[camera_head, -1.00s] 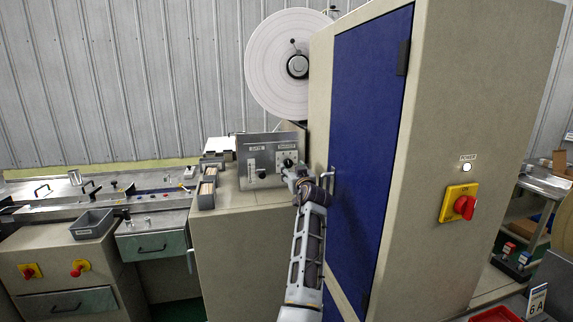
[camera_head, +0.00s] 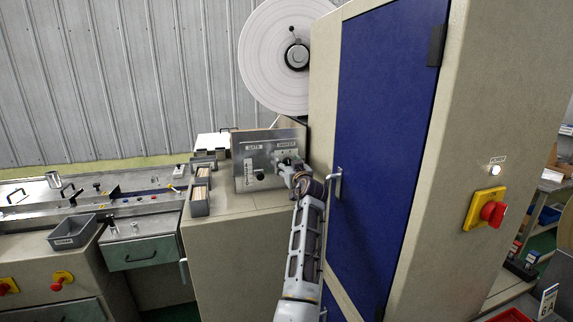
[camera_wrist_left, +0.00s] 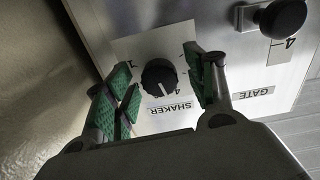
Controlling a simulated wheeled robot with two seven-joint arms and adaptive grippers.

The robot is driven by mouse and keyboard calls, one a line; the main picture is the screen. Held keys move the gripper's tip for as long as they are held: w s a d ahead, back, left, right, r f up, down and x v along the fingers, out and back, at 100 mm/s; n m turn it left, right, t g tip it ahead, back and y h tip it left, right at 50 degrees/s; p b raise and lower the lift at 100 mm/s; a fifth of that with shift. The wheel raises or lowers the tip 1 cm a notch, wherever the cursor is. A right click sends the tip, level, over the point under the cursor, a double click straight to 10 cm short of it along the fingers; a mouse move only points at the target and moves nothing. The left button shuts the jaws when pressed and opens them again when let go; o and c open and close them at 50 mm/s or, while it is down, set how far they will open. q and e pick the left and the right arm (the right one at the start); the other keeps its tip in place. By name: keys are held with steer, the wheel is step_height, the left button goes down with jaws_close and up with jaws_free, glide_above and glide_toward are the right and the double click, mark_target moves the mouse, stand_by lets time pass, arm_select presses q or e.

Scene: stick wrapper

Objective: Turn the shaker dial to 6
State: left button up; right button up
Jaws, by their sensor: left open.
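The shaker dial (camera_wrist_left: 160,78) is a round black knob on a white scale plate, above an upside-down SHAKER label (camera_wrist_left: 169,106) in the left wrist view. Numbers and ticks surround it, partly covered by my fingers. A light mark shows on the knob, but I cannot read its setting surely. My left gripper (camera_wrist_left: 164,88) is open, with green-padded fingers on either side of the dial and gaps to it. In the head view my left gripper (camera_head: 291,170) is at the right part of the metal control panel (camera_head: 245,176). My right gripper is not in view.
A black gate knob (camera_wrist_left: 282,18) is near the right finger in the wrist view. In the head view, a tall cabinet with a blue door (camera_head: 385,130) stands close right of my left arm. A white reel (camera_head: 270,60) is above the panel, and stick bins (camera_head: 200,205) stand left.

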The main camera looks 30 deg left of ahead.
arm_select(q)
steer(key=shift+d+r, duration=0.1)
steer(key=shift+c, duration=0.6)
steer(key=c, duration=0.9)
steer(key=shift+c, duration=0.2)
steer(key=shift+r+m+p, duration=0.1)
steer(key=shift+m+p, duration=0.6)
steer(key=shift+m, duration=1.2)
steer(key=shift+m+p, duration=0.6)
steer(key=shift+m, duration=0.8)
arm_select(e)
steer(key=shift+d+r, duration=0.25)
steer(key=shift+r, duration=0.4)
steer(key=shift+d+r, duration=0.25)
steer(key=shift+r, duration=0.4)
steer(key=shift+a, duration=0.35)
